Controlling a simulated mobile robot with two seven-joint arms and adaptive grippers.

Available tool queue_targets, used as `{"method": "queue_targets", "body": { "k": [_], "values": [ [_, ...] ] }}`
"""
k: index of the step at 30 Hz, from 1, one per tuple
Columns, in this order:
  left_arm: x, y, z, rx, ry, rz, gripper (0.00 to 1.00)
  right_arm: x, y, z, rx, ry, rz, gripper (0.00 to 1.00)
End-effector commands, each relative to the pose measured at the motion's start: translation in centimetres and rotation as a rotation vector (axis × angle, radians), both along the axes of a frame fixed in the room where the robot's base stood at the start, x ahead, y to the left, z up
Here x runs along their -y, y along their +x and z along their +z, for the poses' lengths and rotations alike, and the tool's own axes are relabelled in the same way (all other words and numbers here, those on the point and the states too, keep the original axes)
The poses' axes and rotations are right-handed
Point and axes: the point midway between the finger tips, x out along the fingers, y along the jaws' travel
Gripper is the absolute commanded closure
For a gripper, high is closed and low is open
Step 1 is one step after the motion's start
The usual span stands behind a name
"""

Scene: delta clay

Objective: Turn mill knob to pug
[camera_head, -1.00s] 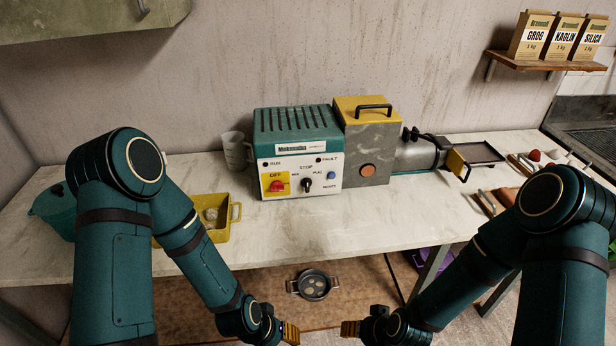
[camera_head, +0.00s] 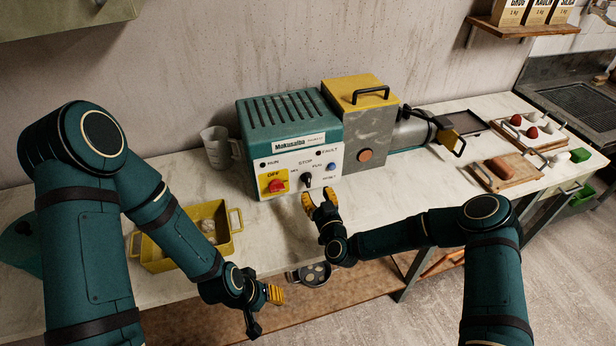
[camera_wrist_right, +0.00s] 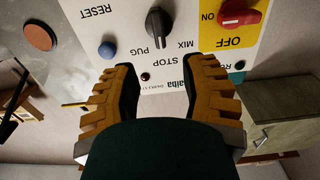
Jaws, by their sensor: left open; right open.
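The mill's control box (camera_head: 290,112) is teal with a white front panel. Its black knob (camera_head: 308,179) sits below the STOP label, with MIX to the left and PUG to the right. My left gripper (camera_head: 276,294) is open and empty by the table's front edge.
A red switch (camera_head: 277,186) on a yellow OFF plate is left of the knob, and a blue RESET button (camera_head: 330,180) is right. A yellow tub (camera_head: 215,222) stands front left. A grey mill housing (camera_head: 368,140) adjoins the box.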

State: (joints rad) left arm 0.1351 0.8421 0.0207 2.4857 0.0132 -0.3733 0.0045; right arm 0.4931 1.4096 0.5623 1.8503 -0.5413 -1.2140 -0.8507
Motion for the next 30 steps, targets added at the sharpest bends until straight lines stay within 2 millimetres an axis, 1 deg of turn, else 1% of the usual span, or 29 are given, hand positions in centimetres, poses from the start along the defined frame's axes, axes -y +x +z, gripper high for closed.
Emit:
{"method": "queue_targets", "body": {
  "k": [1, 6, 9, 12, 18, 27, 29, 30],
  "values": [
    [0.0, 0.0, 0.0, 0.000, 0.000, 0.000, 0.56, -0.4, 1.0, 0.0, 0.002, 0.001, 0.000, 0.56],
    [0.0, 0.0, -0.2, 0.000, 0.000, 0.000, 0.56, -1.4, 4.0, -0.1, 0.000, 0.001, 0.001, 0.56],
    [0.0, 0.0, -0.2, 0.000, 0.001, 0.000, 0.56, -1.8, 5.5, 0.0, -0.001, 0.002, 0.000, 0.56],
    [0.0, 0.0, -0.3, 0.000, 0.001, 0.000, 0.56, -2.2, 6.5, -0.1, 0.000, 0.001, 0.001, 0.56],
    [0.0, 0.0, -0.3, 0.000, 0.001, 0.000, 0.56, -2.6, 7.6, 0.0, -0.001, 0.001, 0.002, 0.56],
    [0.0, 0.0, -0.3, 0.000, 0.001, 0.000, 0.56, -2.6, 7.6, 0.0, -0.002, 0.000, 0.003, 0.57],
    [0.0, 0.0, -0.3, 0.000, 0.001, 0.000, 0.56, -2.5, 7.6, 0.0, -0.002, 0.000, 0.003, 0.78],
    [0.0, 0.0, -0.3, 0.000, 0.001, 0.000, 0.56, -2.5, 7.6, 0.0, -0.002, 0.000, 0.003, 0.92]
  ]
}}
